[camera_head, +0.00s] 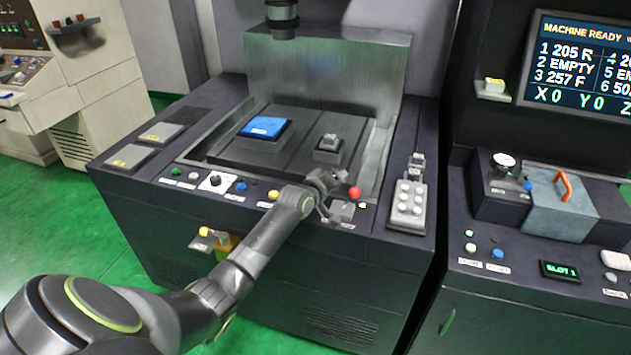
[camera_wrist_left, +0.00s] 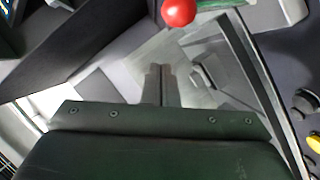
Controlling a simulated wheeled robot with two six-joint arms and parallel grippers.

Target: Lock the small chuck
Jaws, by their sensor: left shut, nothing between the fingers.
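A small grey block on a raised dark base, which looks like the small chuck (camera_head: 329,146), stands on the right of the machine's work table. A red ball knob (camera_head: 354,192) is at the front right of the tank, just right of my left gripper (camera_head: 330,190); it also shows at the top of the left wrist view (camera_wrist_left: 179,12). My left gripper is in front of the chuck, over the front edge of the panel. Its fingers (camera_wrist_left: 160,80) are together and empty. Whether it touches the knob or its lever cannot be told. My right gripper is not in view.
Several buttons (camera_head: 241,187) line the front panel. A grey control box (camera_head: 408,203) stands right of the tank. A vertical machine head (camera_head: 283,17) hangs above. Another console with a screen (camera_head: 580,65) is at right.

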